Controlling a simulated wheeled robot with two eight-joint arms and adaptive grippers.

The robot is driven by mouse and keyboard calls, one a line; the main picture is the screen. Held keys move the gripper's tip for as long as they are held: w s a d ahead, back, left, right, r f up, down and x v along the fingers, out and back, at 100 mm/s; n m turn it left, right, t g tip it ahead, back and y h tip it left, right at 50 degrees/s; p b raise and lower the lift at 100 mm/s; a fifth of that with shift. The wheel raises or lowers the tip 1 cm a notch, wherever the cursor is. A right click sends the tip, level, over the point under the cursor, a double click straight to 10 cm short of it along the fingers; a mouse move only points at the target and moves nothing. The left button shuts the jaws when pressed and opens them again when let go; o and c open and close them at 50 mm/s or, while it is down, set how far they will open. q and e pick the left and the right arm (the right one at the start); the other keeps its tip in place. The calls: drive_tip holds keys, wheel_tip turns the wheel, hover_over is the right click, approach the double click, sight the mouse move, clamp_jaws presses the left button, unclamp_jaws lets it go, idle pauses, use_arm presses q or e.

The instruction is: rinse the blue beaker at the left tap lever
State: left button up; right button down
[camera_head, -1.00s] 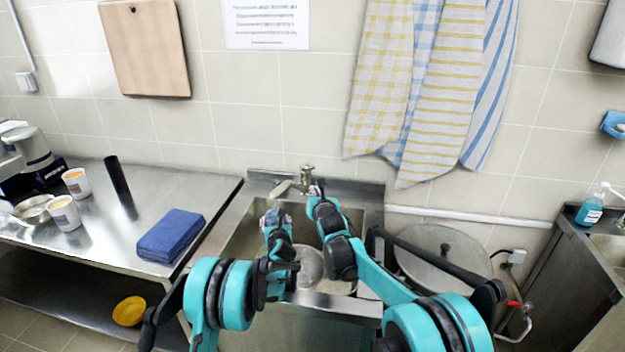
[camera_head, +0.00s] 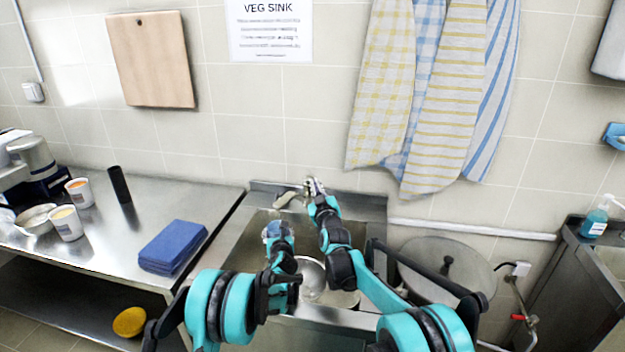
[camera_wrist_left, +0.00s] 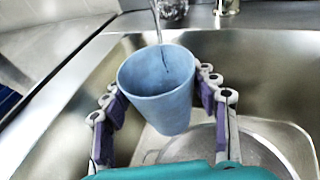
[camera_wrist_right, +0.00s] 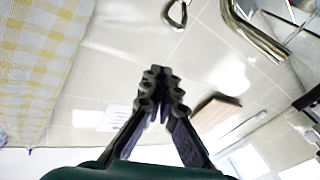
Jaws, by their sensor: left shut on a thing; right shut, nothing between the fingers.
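The blue beaker (camera_wrist_left: 155,92) is upright between the fingers of my left gripper (camera_wrist_left: 165,100), over the sink (camera_wrist_left: 262,75). A thin stream, seemingly water, comes down into its mouth in the left wrist view. In the head view my left gripper (camera_head: 277,232) holds the beaker low in front of the tap (camera_head: 290,196). My right gripper (camera_head: 313,185) is shut and empty, up at the tap's top, and covers part of it. In the right wrist view its closed fingertips (camera_wrist_right: 163,85) are below a metal loop (camera_wrist_right: 176,13) and the curved spout (camera_wrist_right: 255,32). Whether it touches a lever is unclear.
A round metal lid-like disc (camera_wrist_left: 205,145) lies in the sink below the beaker. A steel counter at left holds a blue cloth stack (camera_head: 172,247), a black cylinder (camera_head: 119,184) and cups. Towels (camera_head: 430,100) hang behind, to the right of the tap.

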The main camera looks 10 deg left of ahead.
drive_tip(key=w+a+f+m, duration=0.2)
drive_tip(key=w+m, duration=0.1)
drive_tip(key=w, duration=0.6)
drive_tip(key=shift+a+f+m, duration=0.2)
drive_tip(key=shift+a+m, duration=0.1)
drive_tip(key=shift+m, duration=0.1)
idle(0.4)
drive_tip(key=shift+s+f+t, duration=0.3)
drive_tip(key=shift+f+t, duration=0.2)
drive_tip(key=shift+f, duration=0.25)
drive_tip(key=shift+d, duration=0.1)
